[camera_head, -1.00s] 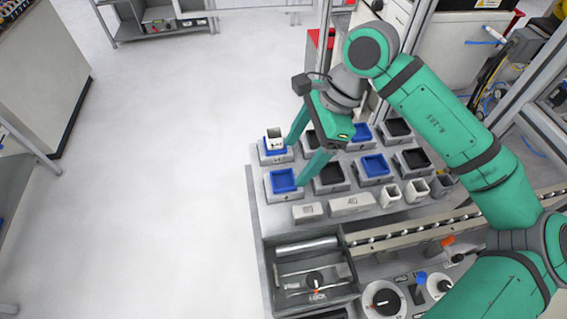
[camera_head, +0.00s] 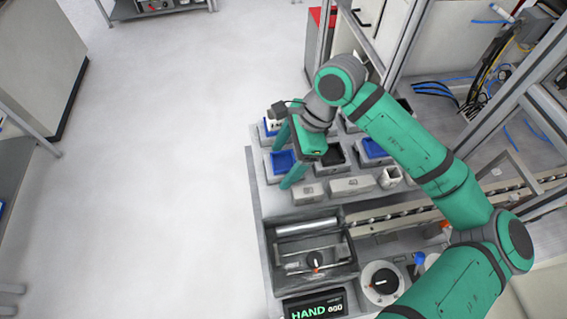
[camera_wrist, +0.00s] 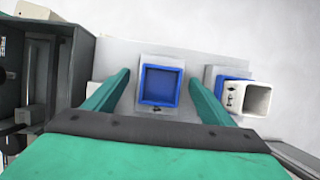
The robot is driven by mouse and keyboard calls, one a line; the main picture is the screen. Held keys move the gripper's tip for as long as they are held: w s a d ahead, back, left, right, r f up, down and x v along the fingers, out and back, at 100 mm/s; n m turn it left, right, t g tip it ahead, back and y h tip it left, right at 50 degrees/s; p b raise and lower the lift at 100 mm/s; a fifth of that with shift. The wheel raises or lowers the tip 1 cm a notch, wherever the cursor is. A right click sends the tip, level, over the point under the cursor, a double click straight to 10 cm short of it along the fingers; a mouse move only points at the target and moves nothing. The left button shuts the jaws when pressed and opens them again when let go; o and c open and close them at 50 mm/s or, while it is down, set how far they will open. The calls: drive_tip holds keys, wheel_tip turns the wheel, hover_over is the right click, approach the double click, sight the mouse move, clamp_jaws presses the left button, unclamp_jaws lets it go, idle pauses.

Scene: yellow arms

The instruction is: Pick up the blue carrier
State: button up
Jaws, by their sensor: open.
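A blue carrier (camera_wrist: 161,85), a square shallow tray, sits on a grey holder (camera_wrist: 172,59) in the wrist view, between and beyond my two green fingers. My gripper (camera_wrist: 164,90) is open, with one finger on each side of the carrier and apart from it. In the head view this blue carrier (camera_head: 281,162) is at the left edge of the station, and my gripper (camera_head: 289,152) is above and beside it, partly covering it. A second blue carrier (camera_wrist: 231,88) is to the right in the wrist view, with a white cup (camera_wrist: 249,98) on it.
Another blue carrier (camera_head: 375,147) and a black tray (camera_head: 337,158) sit further right in the head view. A white cup (camera_head: 391,177) and white blocks (camera_head: 352,186) stand in front. A grey bin (camera_head: 305,249) lies nearer.

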drive_tip(key=shift+a+f, duration=0.1)
drive_tip(key=shift+f, duration=0.05)
drive_tip(key=c, duration=1.4)
drive_tip(key=shift+w, duration=0.1)
